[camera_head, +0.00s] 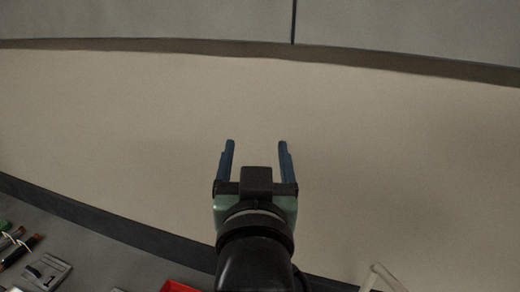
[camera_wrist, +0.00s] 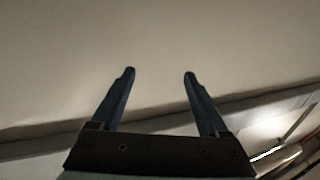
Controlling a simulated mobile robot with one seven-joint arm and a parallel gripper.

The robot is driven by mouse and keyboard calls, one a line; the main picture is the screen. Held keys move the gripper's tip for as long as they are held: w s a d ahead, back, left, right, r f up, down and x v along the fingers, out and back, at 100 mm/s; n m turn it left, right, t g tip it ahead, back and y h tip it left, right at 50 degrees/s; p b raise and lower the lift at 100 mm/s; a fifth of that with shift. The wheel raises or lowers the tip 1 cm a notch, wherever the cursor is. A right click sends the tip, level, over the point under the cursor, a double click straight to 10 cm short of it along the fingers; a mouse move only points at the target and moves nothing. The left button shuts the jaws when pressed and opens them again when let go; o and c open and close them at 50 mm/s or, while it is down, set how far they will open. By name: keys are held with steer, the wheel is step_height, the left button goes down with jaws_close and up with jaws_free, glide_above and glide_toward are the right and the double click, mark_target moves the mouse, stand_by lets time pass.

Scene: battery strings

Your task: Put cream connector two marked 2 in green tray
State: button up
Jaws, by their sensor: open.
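My gripper (camera_head: 257,146) is open and empty, with two blue fingers spread apart in front of a plain beige surface. Its fingers also show in the wrist view (camera_wrist: 160,73), with nothing between them. I see neither a cream connector marked 2 nor a green tray in either view. Only a small green bit (camera_head: 4,225) shows at the left edge of the head view, too small and cut off to tell what it is.
At the lower left of the head view lie dark cylinders with orange parts (camera_head: 20,252) and a grey device (camera_head: 46,271). A red edge (camera_head: 179,286) shows at the bottom, and a clear pale object (camera_head: 381,279) at the lower right. The space around my fingers is clear.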

steer(key=s+r+t, duration=0.4)
steer(key=s+r, duration=0.1)
steer(key=r, duration=0.7)
steer(key=s+r+t, duration=0.5)
steer(key=s+r, duration=0.1)
steer(key=r, duration=0.6)
steer(key=shift+d+r, duration=0.2)
steer(key=shift+d, duration=0.1)
